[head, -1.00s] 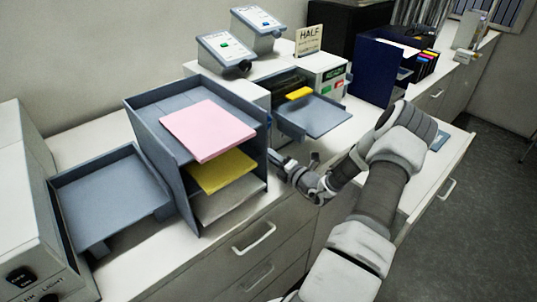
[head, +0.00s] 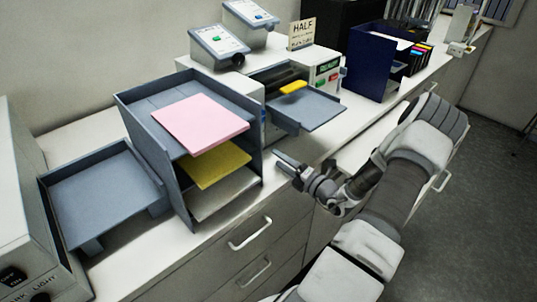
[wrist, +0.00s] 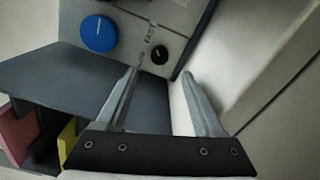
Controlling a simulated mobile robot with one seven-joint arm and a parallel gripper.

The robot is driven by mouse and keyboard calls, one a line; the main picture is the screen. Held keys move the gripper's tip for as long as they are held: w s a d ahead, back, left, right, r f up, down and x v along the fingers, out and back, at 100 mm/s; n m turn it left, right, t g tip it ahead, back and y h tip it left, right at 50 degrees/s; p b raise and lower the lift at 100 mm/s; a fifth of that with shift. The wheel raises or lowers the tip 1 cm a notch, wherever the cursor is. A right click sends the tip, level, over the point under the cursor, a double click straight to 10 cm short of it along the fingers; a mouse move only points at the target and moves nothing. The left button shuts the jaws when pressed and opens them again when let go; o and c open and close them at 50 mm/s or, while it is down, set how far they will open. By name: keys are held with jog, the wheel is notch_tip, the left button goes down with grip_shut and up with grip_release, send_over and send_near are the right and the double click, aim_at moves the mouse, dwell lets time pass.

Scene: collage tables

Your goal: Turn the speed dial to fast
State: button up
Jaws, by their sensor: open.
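In the wrist view a small black dial (wrist: 160,55) sits on a pale panel, with lettering that appears to read FAST beside it. A larger blue dial (wrist: 100,33) sits to its left. I cannot tell for sure which dial the lettering belongs to, or where either points. My gripper (wrist: 158,73) is open and empty, its fingertips framing the black dial from below, apparently apart from it. In the head view my gripper (head: 280,160) is by the counter front, right of the paper organizer. The dials are mostly hidden there; a blue patch (head: 263,114) shows behind the organizer.
The grey organizer (head: 128,118) with pink, yellow and white paper stands left of my gripper. The machine's grey output tray (head: 312,110) juts out behind it. A HALF sign (head: 302,33) and two control boxes (head: 218,44) stand behind. Open floor lies right.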

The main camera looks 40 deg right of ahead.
jog(key=s+b, duration=0.1)
jog(key=s, duration=0.8)
jog(key=shift+d, duration=0.35)
